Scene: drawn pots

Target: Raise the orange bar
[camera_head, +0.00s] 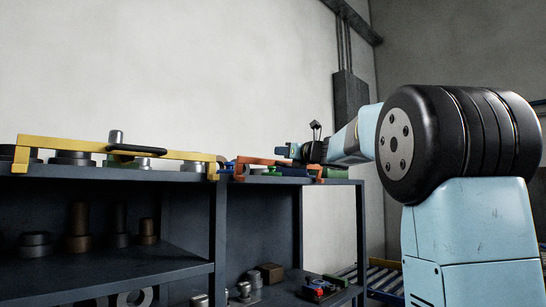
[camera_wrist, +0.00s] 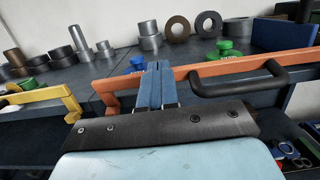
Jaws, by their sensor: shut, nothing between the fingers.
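The orange bar (camera_wrist: 215,68) crosses the wrist view at the shelf's front edge, with a bent-down end at the left and a black handle (camera_wrist: 245,82) on its front. In the head view the orange bar (camera_head: 262,161) lies on the shelf top, partly hidden by my arm. My gripper (camera_wrist: 153,68) has its blue fingers together and empty. They overlap the bar in the wrist view, left of the handle; I cannot tell whether they touch it. In the head view my gripper (camera_head: 284,150) is just above the bar's level.
A yellow bar (camera_head: 180,154) with a black handle lies to the left on the same shelf top (camera_head: 120,172). Metal cylinders and rings (camera_wrist: 150,38), green pieces (camera_wrist: 225,48) and a blue block (camera_wrist: 285,34) stand behind the orange bar. More parts fill the lower shelves.

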